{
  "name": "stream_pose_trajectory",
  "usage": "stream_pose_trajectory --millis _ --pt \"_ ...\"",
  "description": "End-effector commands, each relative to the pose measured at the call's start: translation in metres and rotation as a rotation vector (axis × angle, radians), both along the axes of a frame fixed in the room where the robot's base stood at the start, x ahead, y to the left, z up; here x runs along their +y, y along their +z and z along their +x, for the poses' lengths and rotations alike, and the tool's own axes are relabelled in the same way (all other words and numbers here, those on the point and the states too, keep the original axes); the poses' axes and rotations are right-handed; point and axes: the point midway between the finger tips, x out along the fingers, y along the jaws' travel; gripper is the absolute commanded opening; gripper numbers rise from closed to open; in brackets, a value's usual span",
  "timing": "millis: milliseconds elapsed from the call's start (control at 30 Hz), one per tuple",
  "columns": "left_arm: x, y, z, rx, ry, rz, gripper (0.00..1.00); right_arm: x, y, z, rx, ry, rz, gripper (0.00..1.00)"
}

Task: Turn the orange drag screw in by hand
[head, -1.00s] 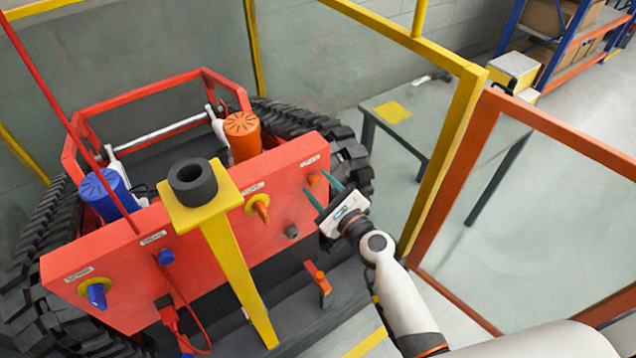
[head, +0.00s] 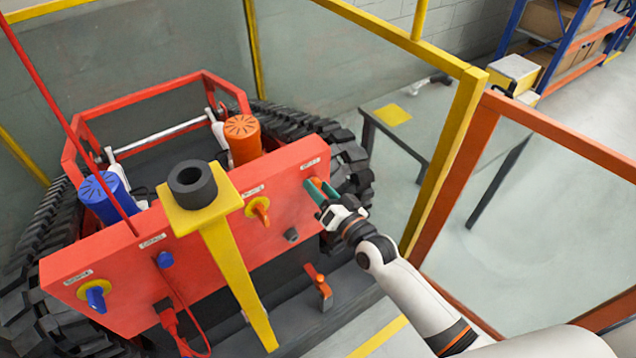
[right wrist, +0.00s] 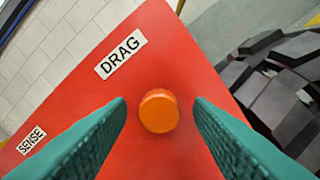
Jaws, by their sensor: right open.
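The orange drag screw (right wrist: 158,111) is a round knob on the red panel (right wrist: 85,105), below a white DRAG label (right wrist: 121,53). In the right wrist view it lies between the two green fingers of my right gripper (right wrist: 160,125), with a gap on each side. The fingers are open and point at the panel. In the head view the right gripper (head: 322,189) is at the upper right of the panel, its fingers close to the screw, which they partly cover. My left gripper is not in view.
A yellow post with a black ring (head: 192,185) stands in front of the panel. An orange knob (head: 261,210) and an orange lever (head: 319,288) are near my right arm. A black track (head: 352,170) is just behind the panel's right end. A yellow frame (head: 447,160) rises at right.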

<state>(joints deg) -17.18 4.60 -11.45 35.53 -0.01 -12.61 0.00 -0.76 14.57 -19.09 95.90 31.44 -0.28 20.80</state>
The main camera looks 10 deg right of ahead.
Motion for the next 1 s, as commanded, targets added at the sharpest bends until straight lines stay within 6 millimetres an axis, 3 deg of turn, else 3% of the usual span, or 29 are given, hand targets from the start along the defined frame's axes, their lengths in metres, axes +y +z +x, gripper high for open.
stream_pose_trajectory --millis 100,233,767,1000 --pt "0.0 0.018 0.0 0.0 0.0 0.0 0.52 0.0 0.005 0.0 -0.12 0.0 -0.336 0.47" --pt "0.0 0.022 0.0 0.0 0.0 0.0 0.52 0.0 0.002 0.0 -0.215 0.0 -0.595 0.47" --pt "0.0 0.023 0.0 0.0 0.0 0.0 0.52 0.0 0.001 0.001 -0.232 0.0 -0.637 0.47" --pt "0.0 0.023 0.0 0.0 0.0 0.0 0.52 0.0 0.001 0.001 -0.231 -0.001 -0.636 0.11"
